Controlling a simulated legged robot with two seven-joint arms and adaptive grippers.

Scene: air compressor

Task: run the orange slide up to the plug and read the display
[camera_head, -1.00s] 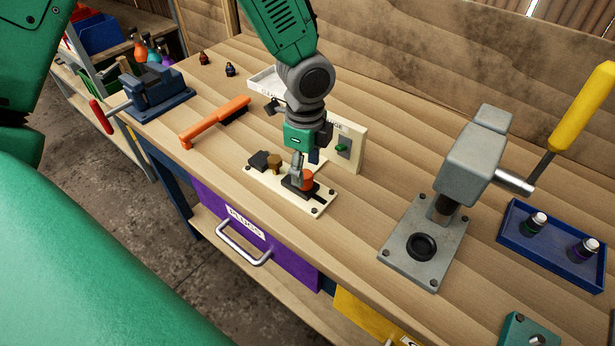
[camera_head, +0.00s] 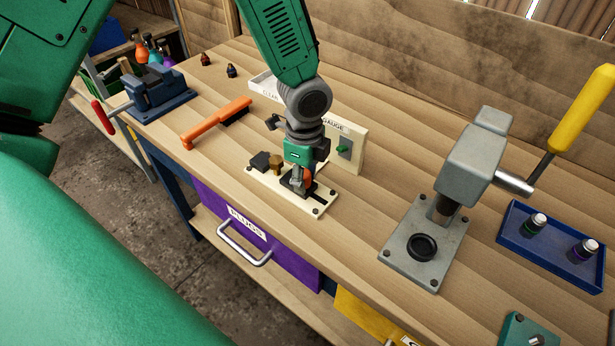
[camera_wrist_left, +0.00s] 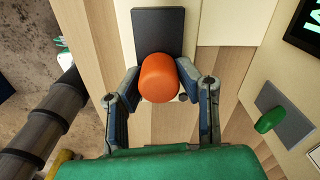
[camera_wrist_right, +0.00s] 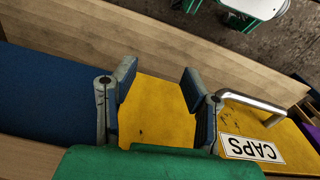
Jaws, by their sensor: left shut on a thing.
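The orange slide knob (camera_head: 308,181) stands on a dark carriage on the cream gauge plate (camera_head: 318,209) on the bench. My left gripper (camera_head: 299,184) is shut on the knob from above. In the left wrist view the orange knob (camera_wrist_left: 159,78) sits between the two fingers, with a dark plate (camera_wrist_left: 158,25) beyond it. The brass plug (camera_head: 276,162) stands on the same plate, left of the gripper, beside a black block (camera_head: 259,160). The dark display (camera_wrist_left: 307,22) shows only in part, its reading cut off. My right gripper (camera_wrist_right: 157,82) is open and empty.
An upright gauge panel (camera_head: 351,140) with a green knob (camera_head: 340,149) stands just behind my left gripper. An orange brush (camera_head: 215,122) lies to the left. A grey press (camera_head: 470,165) stands to the right. The yellow CAPS drawer (camera_wrist_right: 160,115) is below my right gripper.

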